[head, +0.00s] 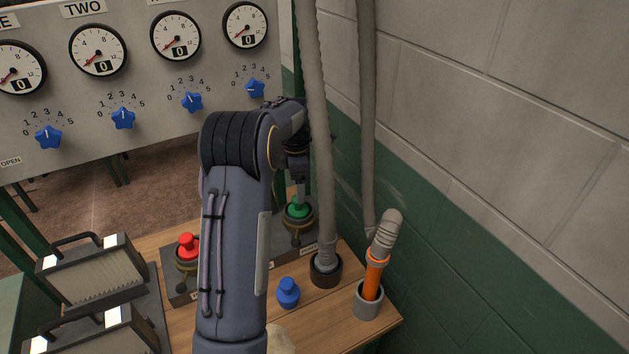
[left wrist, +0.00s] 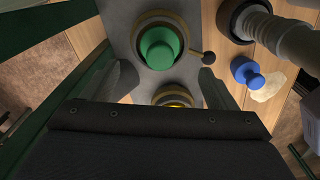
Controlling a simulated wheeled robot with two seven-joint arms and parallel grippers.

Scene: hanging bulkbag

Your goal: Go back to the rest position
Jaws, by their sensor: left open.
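My left arm rises through the middle of the head view, and its gripper (head: 300,186) points down just above the green knob (head: 298,211) on the grey panel. In the left wrist view the two fingers of the left gripper (left wrist: 167,82) are spread apart with nothing between their tips that I can see held. The green knob (left wrist: 160,48) shows just beyond them; whether a finger touches it I cannot tell. My right gripper is in neither view.
A red knob (head: 187,246) stands left of my arm. A blue plug (head: 288,292), a hose in a black collar (head: 326,270) and an orange-necked hose in a grey cup (head: 369,300) stand right of it. A gauge panel (head: 150,75) is behind; a wall (head: 500,200) bounds the right.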

